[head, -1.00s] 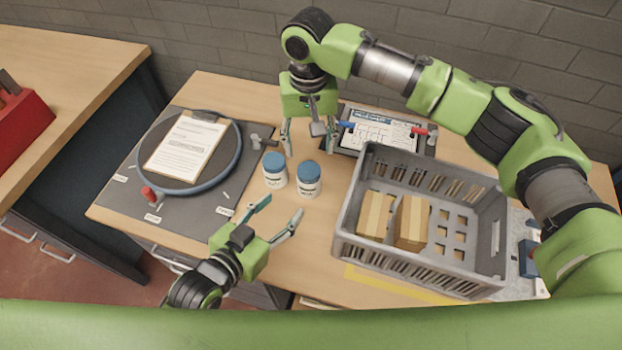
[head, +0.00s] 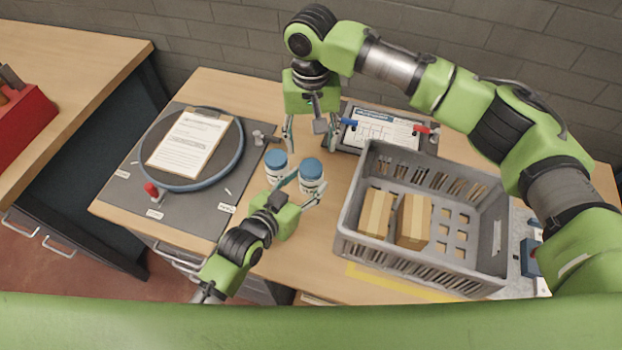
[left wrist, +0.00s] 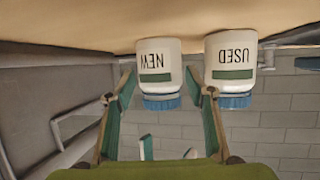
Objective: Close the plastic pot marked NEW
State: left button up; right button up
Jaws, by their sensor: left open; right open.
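The pot marked NEW (left wrist: 159,62) is white with a green band and a blue lid on it; the left wrist view shows it upside down. In the head view it is the right one of two pots (head: 311,185). The pot marked USED (left wrist: 232,55), also blue-lidded, stands close beside it, on the left in the head view (head: 276,172). My left gripper (head: 310,183) is open, its fingers on either side of the NEW pot from the near side; contact cannot be told. My right gripper (head: 311,150) is open and empty, pointing down just behind the pots.
A grey crate (head: 420,262) with cardboard boxes stands right of the pots. A round grey tray (head: 226,163) with a clipboard (head: 190,142) lies left. A tablet-like panel (head: 382,130) with a sheet lies behind the crate. Bare table lies in front of the pots.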

pick_arm(q)
jog(key=shift+x, duration=1.3)
